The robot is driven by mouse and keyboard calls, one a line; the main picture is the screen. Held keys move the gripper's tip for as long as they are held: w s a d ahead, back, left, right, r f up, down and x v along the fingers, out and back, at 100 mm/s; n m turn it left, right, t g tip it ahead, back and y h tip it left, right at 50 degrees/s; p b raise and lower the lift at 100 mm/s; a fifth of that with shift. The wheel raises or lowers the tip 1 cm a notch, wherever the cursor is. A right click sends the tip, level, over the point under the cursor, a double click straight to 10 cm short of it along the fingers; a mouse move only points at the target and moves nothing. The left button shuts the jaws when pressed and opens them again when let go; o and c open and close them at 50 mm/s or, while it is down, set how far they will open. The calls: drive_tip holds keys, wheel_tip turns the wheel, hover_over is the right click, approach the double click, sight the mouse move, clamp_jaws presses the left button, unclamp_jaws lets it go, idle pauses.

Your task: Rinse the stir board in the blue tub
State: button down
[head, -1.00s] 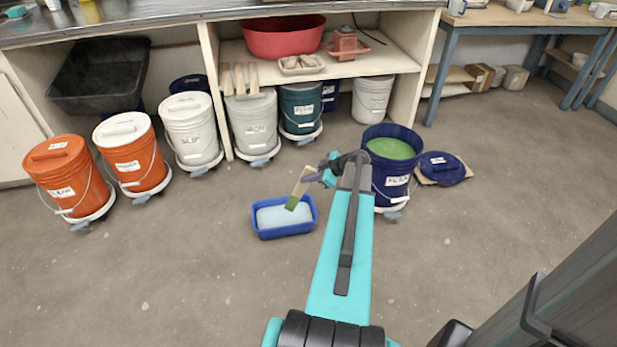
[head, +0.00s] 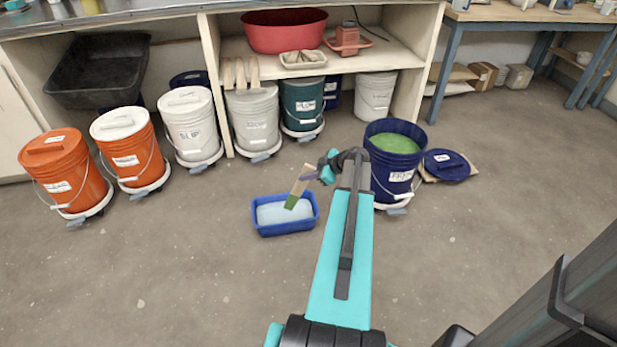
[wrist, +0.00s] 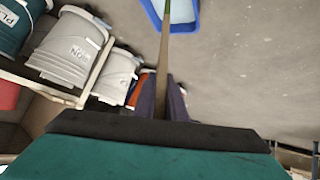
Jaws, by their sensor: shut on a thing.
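The stir board (head: 300,186) is a pale wooden strip with a green-coated lower end. My gripper (head: 313,176) is shut on its upper part and holds it tilted, green end down. The blue tub (head: 284,229) stands on the floor, holding pale, whitish-blue water. In the head view the green end overlaps the water; I cannot tell whether it touches it. In the wrist view the board (wrist: 164,70) runs from between the dark fingers (wrist: 161,100) up to the blue tub (wrist: 152,18).
Orange, white, grey and teal lidded buckets line the shelf at the back and left. The floor in front is clear.

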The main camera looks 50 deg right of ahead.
sight(300, 193)
drive_tip(key=shift+w+f+p, duration=0.35)
drive_tip(key=shift+w+f, duration=0.05)
drive_tip(key=shift+f, duration=0.45)
drive_tip(key=shift+w+d+f+p, duration=0.1)
drive_tip(key=shift+w+f+p, duration=0.45)
drive_tip(key=shift+f, duration=0.8)
drive_tip(key=shift+w+d+f+p, duration=0.1)
drive_tip(key=shift+w+f+p, duration=0.4)
drive_tip(key=shift+f, duration=0.8)
drive_tip(key=shift+w+d+f+p, duration=0.1)
drive_tip(key=shift+w+f+p, duration=0.4)
drive_tip(key=shift+f, duration=0.85)
drive_tip(key=shift+w, duration=0.1)
